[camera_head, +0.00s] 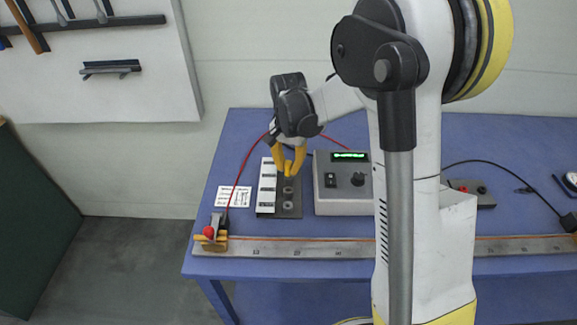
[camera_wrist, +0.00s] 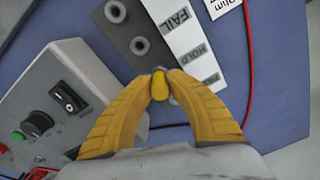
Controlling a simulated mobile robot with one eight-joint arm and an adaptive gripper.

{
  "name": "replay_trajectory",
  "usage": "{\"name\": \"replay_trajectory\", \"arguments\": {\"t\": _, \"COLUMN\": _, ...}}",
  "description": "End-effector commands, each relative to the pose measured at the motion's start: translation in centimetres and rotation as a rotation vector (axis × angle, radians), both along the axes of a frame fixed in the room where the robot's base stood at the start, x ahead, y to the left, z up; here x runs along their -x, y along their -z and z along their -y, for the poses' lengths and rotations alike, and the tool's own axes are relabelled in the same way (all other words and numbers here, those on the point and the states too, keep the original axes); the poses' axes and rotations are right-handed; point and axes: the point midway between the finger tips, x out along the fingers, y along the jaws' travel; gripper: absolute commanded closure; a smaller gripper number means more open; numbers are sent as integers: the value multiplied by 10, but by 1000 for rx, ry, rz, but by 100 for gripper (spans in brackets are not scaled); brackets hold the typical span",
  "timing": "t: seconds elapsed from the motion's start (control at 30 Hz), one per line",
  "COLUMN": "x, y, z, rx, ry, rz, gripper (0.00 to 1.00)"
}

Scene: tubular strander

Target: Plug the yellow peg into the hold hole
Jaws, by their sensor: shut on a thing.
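My gripper (camera_wrist: 159,88) has its yellow fingers shut on the small yellow peg (camera_wrist: 160,80). In the wrist view the peg's rounded end shows between the fingertips. A grey collar around it looks like a hole's rim, in line with the HOLD label (camera_wrist: 190,53); whether the peg is seated in it I cannot tell. The dark hole board (camera_wrist: 125,28) shows two empty ringed holes farther up, one beside the FAIL label (camera_wrist: 178,20). In the head view my gripper (camera_head: 290,174) is over the upper part of the board (camera_head: 289,212); the peg cannot be told from the fingers.
A grey control box (camera_head: 343,206) with a green display stands just right of the board. A white note card (camera_head: 234,196) lies to the left. A red wire (camera_head: 243,172) arcs behind. A long metal ruler rail (camera_head: 300,247) runs along the table's front.

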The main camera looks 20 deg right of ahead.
Motion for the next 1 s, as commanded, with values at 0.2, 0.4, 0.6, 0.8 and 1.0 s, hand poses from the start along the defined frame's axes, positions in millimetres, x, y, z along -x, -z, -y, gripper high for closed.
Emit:
{"name": "replay_trajectory", "arguments": {"t": 0.2, "x": 0, "y": 6, "z": 0, "rx": 0, "ry": 0, "rz": 0, "gripper": 100}}
{"name": "replay_trajectory", "arguments": {"t": 0.4, "x": 0, "y": 7, "z": 0, "rx": 0, "ry": 0, "rz": 0, "gripper": 59}}
{"name": "replay_trajectory", "arguments": {"t": 0.6, "x": 0, "y": 7, "z": 0, "rx": 0, "ry": 0, "rz": 0, "gripper": 59}}
{"name": "replay_trajectory", "arguments": {"t": 0.8, "x": 0, "y": -5, "z": 0, "rx": 0, "ry": 0, "rz": 0, "gripper": 59}}
{"name": "replay_trajectory", "arguments": {"t": 1.0, "x": 1, "y": -47, "z": 0, "rx": 0, "ry": 0, "rz": 0, "gripper": 59}}
